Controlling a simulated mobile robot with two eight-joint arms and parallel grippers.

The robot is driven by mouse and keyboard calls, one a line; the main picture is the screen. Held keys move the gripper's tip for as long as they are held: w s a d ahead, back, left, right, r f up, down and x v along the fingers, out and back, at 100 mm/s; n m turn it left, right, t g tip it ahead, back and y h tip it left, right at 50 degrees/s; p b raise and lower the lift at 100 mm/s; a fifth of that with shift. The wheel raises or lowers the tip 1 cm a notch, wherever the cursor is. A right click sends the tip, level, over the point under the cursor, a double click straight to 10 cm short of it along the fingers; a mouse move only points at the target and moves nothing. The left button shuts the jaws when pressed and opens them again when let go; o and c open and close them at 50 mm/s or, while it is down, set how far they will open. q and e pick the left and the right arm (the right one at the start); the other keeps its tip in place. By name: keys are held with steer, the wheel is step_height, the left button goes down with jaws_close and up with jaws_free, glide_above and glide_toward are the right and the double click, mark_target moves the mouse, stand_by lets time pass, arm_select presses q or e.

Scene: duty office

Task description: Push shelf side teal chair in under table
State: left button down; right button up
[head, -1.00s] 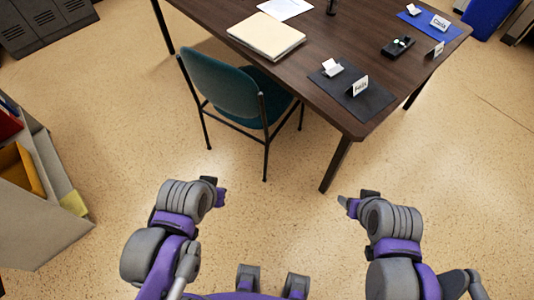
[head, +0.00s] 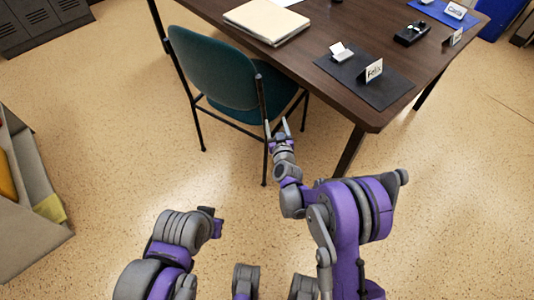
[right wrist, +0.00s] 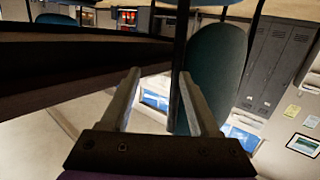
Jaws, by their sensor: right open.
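The teal chair (head: 215,70) stands at the left part of the dark table's (head: 320,72) near edge, its back toward the shelf side and its seat partly under the tabletop. My right gripper (head: 277,123) is open beside the chair's near side, by the upright below the backrest. In the right wrist view, the open fingers (right wrist: 158,76) point toward the chair, with the teal backrest (right wrist: 215,65) beyond the right finger. I cannot tell whether they touch the chair. My left gripper (head: 214,222) is low over the floor, away from the chair; its opening is unclear.
A grey shelf unit (head: 30,215) with a yellow item stands at the left. Dark lockers (head: 40,25) are at the back left. A cream folder (head: 265,20), a black mat (head: 365,80) and name cards lie on the table. The floor between shelf and chair is clear.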

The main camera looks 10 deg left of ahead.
arm_select(q)
steer(key=f+b, duration=0.2)
steer(key=f, duration=0.1)
steer(key=f+b, duration=0.1)
steer(key=f, duration=0.1)
steer(key=shift+w, duration=0.25)
arm_select(e)
steer(key=s+a+f+m+t+h, duration=0.1)
steer(key=a+f+t, duration=0.1)
steer(key=f, duration=1.3)
steer(key=shift+a, duration=0.65)
